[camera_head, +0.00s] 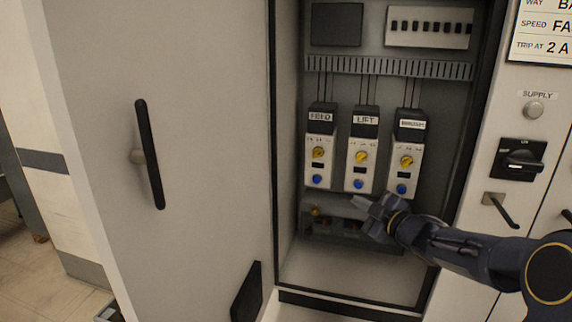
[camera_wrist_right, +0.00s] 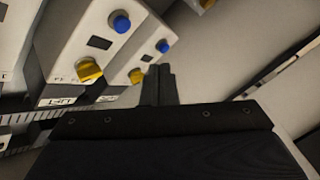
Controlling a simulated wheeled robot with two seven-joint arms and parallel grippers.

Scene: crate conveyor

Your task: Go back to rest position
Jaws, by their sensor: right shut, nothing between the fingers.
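My right gripper (camera_head: 362,203) is shut and empty. It reaches in from the right in the head view, inside the open cabinet and just below the control modules. In the right wrist view its dark fingers (camera_wrist_right: 159,84) are together, near the modules with yellow knobs and blue buttons. I cannot tell whether the fingertips touch anything. My left gripper is in neither view.
The FEED module (camera_head: 319,150), the LIFT module (camera_head: 361,152) and a third module (camera_head: 407,155) stand in a row. The open cabinet door (camera_head: 200,120) fills the left. A black rotary switch (camera_head: 519,160) and a metal handle (camera_head: 495,201) are on the right panel.

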